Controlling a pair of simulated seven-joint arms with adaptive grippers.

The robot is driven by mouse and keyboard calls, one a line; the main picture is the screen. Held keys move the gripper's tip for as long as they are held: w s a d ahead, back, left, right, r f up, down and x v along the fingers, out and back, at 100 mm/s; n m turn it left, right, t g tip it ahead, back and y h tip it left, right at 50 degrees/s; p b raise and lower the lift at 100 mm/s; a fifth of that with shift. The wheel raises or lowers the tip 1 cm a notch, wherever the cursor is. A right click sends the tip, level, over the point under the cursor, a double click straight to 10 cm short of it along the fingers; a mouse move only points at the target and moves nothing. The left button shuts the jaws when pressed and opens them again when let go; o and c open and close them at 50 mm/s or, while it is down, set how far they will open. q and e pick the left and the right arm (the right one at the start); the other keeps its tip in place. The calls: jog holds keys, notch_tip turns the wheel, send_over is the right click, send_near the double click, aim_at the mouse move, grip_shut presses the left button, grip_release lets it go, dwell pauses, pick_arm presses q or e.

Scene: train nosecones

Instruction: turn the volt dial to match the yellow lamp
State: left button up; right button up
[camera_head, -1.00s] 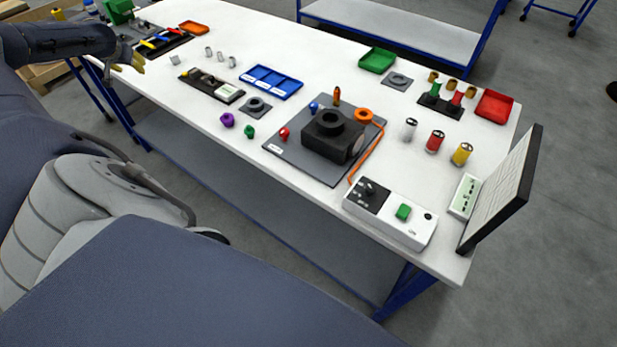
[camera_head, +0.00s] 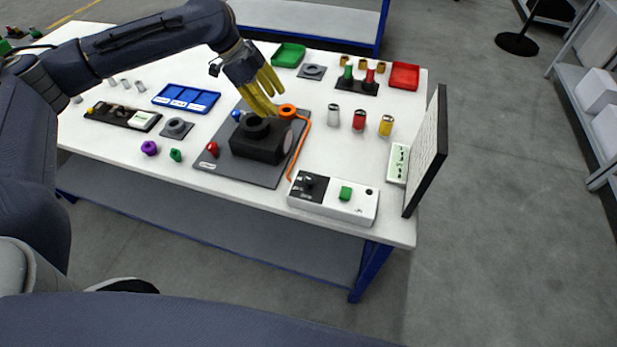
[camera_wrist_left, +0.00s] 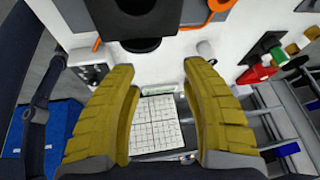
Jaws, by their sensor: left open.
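A white control box (camera_head: 350,205) lies at the table's front right. Its black panel holds a dark dial (camera_head: 309,182); the dial's marks are too small to read. A green button (camera_head: 346,193) is on the box. A yellow-bodied cylinder (camera_head: 386,125), perhaps the yellow lamp, stands behind the box beside a red one (camera_head: 359,120) and a silver one (camera_head: 333,115). My left gripper (camera_head: 268,100) is open and empty above the back of the black block (camera_head: 262,146), left of and behind the dial. Its yellow fingers (camera_wrist_left: 162,68) are spread in the left wrist view. My right gripper is out of view.
An orange cable (camera_head: 303,140) runs beside the black block to the control box. A tilted board (camera_head: 428,155) stands at the right edge, by a small white-green box (camera_head: 398,162). Blue, green and red trays lie farther back. Bare table lies between the cylinders and control box.

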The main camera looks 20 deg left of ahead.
pick_arm(q)
jog(key=s+d+r+m+g+y, duration=0.15)
jog(key=s+d+r+m, duration=0.25)
jog(key=s+d+m, duration=0.45)
jog(key=m+y, duration=0.4)
jog(key=m, duration=0.4)
send_near(310, 180)
jog(key=shift+h, duration=0.25)
jog(key=f, duration=0.9)
jog(key=shift+w+a+f, duration=0.1)
jog(key=shift+a+f, duration=0.1)
jog(key=shift+f, duration=0.15)
grip_shut()
